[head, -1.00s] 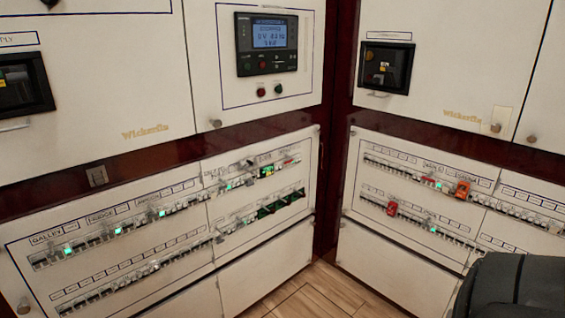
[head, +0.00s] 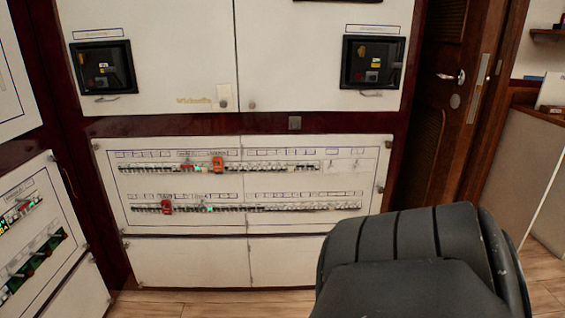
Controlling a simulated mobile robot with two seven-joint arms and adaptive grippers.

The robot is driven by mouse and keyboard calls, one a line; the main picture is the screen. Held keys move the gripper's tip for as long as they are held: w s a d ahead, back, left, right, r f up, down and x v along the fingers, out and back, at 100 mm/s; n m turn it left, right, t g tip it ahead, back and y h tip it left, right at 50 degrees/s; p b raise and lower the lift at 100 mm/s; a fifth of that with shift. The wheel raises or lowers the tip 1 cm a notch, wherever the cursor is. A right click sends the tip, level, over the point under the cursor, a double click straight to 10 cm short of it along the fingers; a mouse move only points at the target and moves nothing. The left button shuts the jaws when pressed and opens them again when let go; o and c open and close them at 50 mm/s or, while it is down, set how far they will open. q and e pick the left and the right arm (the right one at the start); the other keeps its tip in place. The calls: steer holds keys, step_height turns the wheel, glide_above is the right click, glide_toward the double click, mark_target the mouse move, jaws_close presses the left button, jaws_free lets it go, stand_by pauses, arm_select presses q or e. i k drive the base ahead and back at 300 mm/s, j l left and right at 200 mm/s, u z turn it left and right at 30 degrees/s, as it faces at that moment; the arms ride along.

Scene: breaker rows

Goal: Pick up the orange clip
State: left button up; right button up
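An orange clip (head: 217,164) sits on the upper breaker row of the white panel ahead, left of the panel's middle. A red clip (head: 166,207) sits on the lower breaker row, further left. A smaller red piece (head: 187,168) shows on the upper row, left of the orange clip. Neither of my grippers is in the head view.
A black padded seat (head: 420,262) stands at the lower right, in front of the panel's right side. Another breaker panel (head: 40,250) is at the left edge. Wood floor shows below the panel, and a brown door (head: 440,120) stands at the right.

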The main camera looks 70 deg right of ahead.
mark_target(220, 167)
steer(key=z, duration=1.35)
steer(key=i+l+z, duration=0.1)
steer(key=z, duration=0.15)
steer(key=i+j+z, duration=0.2)
steer(key=j, duration=0.2)
steer(key=i+j+z, duration=0.15)
steer(key=i+j, duration=0.15)
steer(key=j, duration=0.1)
